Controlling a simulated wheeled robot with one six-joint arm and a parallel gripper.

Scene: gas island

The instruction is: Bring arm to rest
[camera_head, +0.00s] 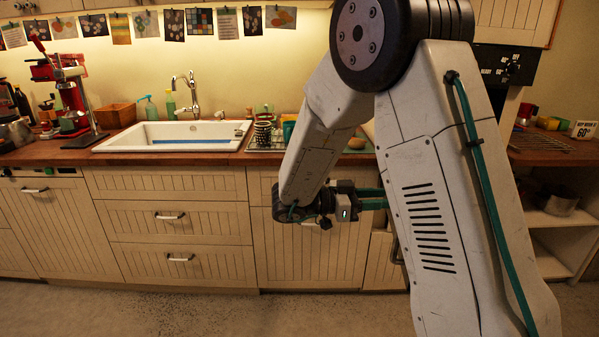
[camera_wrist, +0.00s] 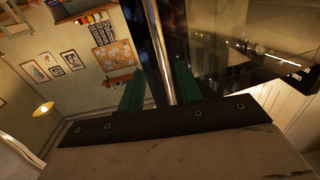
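My arm is folded in front of the counter in the head view, with its wrist hanging before the cabinet doors. My gripper shows only in part there; its green fingers run to the right and their tips are hidden behind my own arm link. In the wrist view my gripper (camera_wrist: 157,77) has its two green fingers apart. A dark strip with a shiny metal edge shows through the gap between them. I see nothing clearly gripped.
A wooden counter (camera_head: 40,156) with a white sink (camera_head: 170,135) runs along the wall. A red coffee press (camera_head: 70,95) stands at left. A dish rack (camera_head: 266,143) with cups is right of the sink. Open shelves (camera_head: 553,218) are at right. The floor (camera_head: 130,312) at front left is clear.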

